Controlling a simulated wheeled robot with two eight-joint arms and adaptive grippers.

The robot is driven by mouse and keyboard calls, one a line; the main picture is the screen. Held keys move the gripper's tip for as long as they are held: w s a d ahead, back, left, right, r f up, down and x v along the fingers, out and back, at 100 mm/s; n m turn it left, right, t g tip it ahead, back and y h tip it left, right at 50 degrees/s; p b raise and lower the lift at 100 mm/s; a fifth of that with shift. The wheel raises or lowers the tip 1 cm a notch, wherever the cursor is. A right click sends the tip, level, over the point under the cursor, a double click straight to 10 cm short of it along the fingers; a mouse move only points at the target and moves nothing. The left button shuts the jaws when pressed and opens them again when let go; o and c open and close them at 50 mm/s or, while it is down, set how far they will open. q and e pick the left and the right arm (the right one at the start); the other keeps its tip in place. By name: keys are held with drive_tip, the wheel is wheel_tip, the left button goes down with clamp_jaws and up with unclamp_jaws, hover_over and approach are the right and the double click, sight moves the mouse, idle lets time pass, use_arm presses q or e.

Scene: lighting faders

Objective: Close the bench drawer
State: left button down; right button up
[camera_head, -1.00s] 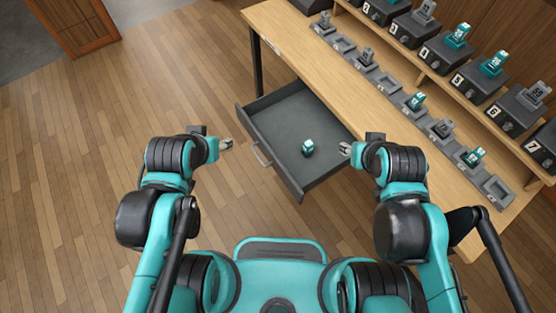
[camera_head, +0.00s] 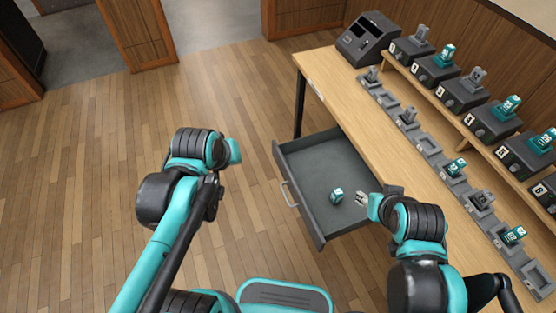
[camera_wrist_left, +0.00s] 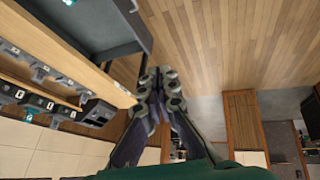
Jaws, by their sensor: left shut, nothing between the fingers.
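The grey bench drawer (camera_head: 306,165) stands pulled out from under the wooden bench (camera_head: 350,98), with a pale bar handle (camera_head: 290,193) on its front. A small teal-and-white block (camera_head: 336,195) lies inside it. The drawer also shows at the upper left of the left wrist view (camera_wrist_left: 95,28). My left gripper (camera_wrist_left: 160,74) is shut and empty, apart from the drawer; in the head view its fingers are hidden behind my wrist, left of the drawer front. My right gripper (camera_head: 361,199) is at the drawer's near right side; its fingers are too small to read.
A shelf (camera_head: 440,90) on the bench carries numbered dark boxes with grey and teal pieces. A row of grey trays (camera_head: 428,145) runs along the bench top. A dark device (camera_head: 366,40) stands at the bench's far end. The wooden floor (camera_head: 95,170) left of the drawer is clear.

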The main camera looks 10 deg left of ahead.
use_arm(q)
drive_tip(key=w+f+n+g, duration=0.1)
drive_tip(key=w+f+n, duration=0.25)
drive_tip(key=w, duration=0.25)
drive_tip(key=w+f+n+g+h, duration=0.1)
drive_tip(key=w+f+n, duration=0.1)
drive_tip(key=w+n, duration=0.3)
drive_tip(key=w+f+n+g, duration=0.1)
drive_tip(key=w+f+n, duration=0.15)
drive_tip(key=w, duration=0.45)
drive_tip(key=w+a+f+n+g+h+b, duration=0.1)
drive_tip(key=w+f+n, duration=0.3)
drive_tip(key=f, duration=0.4)
drive_tip(key=w+a+f+n+g, duration=0.1)
drive_tip(key=w+f+n, duration=0.4)
drive_tip(key=f, duration=0.2)
drive_tip(key=w+d+f+b, duration=0.3)
drive_tip(key=d+f+b, duration=0.2)
drive_tip(key=f, duration=0.5)
drive_tip(key=shift+d+f, duration=0.2)
drive_tip(key=shift+d, duration=0.1)
drive_tip(key=shift+w+d, duration=0.15)
drive_tip(key=shift+w, duration=0.05)
